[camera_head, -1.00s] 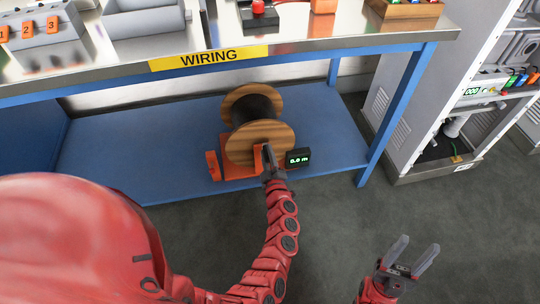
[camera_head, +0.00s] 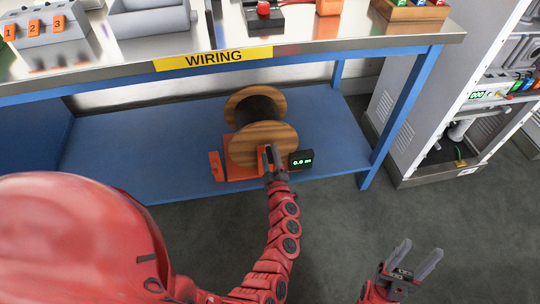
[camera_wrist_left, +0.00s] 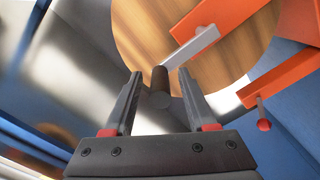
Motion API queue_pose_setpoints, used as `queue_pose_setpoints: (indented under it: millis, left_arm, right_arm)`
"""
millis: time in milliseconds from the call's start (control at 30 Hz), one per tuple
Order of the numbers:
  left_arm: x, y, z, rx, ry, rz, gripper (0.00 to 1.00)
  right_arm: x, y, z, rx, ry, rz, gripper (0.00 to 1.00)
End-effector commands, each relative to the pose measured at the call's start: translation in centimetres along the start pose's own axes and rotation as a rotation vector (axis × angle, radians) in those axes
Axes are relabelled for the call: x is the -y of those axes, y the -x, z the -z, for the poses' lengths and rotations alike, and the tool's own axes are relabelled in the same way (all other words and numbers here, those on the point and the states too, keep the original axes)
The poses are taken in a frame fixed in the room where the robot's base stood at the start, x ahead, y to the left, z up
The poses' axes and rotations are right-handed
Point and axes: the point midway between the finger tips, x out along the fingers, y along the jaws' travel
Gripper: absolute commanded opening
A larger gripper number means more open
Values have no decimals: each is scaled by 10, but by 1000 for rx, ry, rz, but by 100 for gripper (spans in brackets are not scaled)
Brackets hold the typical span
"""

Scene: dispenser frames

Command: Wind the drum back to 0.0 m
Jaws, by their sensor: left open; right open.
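The cable drum (camera_head: 262,143), with wooden flanges and dark cable, rests in an orange stand (camera_head: 239,172) on the blue lower shelf. A small black display (camera_head: 301,159) beside it shows green digits, too small to read surely. My left gripper (camera_head: 270,152) is at the drum's front flange. In the left wrist view the dark crank handle (camera_wrist_left: 160,82) on a grey crank arm (camera_wrist_left: 193,46) lies between the open fingers of my left gripper (camera_wrist_left: 159,76); contact cannot be told. My right gripper (camera_head: 422,248) is open and empty above the floor at right.
The blue shelf (camera_head: 120,155) is clear left of the drum. The bench top above carries a WIRING label (camera_head: 212,59). A blue bench leg (camera_head: 400,120) and a grey cabinet (camera_head: 405,130) stand to the right. An orange lever with a ball (camera_wrist_left: 263,124) is near the drum.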

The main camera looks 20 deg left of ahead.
Motion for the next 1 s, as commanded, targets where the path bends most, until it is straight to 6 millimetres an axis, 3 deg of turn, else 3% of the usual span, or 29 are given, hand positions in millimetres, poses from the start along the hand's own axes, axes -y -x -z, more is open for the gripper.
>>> queue_pose_setpoints:
  millis: [133,267,700,833,1000]
  left_arm:
    - [0,8,-1,2,0,1,57]
    - [-1,31,0,4,1,2,57]
    - [0,142,0,4,-1,2,57]
    - [0,162,0,4,-1,1,57]
    - [0,173,0,0,0,-1,57]
  right_arm:
    - [0,-2,0,0,0,0,51]
    - [0,-8,1,0,0,0,51]
    - [-1,-27,4,0,0,0,51]
    - [-2,-29,5,0,0,0,51]
    - [-2,-30,5,0,0,0,51]
